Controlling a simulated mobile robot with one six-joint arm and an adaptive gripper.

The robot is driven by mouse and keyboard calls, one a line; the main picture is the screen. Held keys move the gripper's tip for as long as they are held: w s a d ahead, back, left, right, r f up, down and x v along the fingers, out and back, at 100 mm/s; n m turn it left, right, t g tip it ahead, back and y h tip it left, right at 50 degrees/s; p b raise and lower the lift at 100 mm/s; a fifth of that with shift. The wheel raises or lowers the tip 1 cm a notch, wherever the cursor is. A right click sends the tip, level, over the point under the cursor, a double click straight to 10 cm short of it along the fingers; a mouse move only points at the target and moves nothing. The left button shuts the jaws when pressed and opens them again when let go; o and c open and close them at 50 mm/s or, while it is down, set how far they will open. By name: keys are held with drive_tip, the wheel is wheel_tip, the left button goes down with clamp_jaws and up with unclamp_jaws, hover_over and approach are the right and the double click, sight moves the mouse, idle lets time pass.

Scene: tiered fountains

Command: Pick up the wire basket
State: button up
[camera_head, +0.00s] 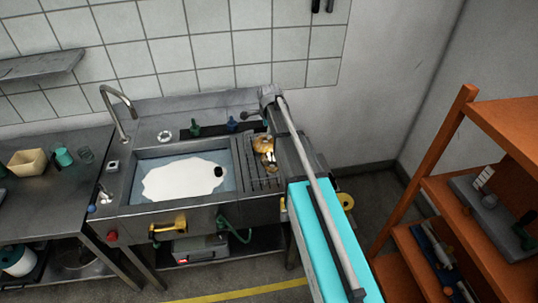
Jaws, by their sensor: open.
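I cannot make out a wire basket for certain. A small yellow-gold object (263,143) sits at the right end of the sink unit, beside the slatted drainer (248,165). It is partly hidden by my arm and too small to identify. My arm reaches up from the lower right, and its far joint (268,93) is above the back right of the sink. My gripper is small and hard to separate from the fittings there. It looks open, with nothing seen held in it.
The steel sink (125,190) holds whitish water, with a tall tap (117,101) at its left. A side table (40,190) carries a cream tub (27,162) and a teal cup (63,156). An orange shelf (463,235) stands at right. Floor shows in front of the sink.

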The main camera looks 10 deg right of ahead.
drive_tip(key=shift+f, duration=0.15)
idle(0.3)
clamp_jaws()
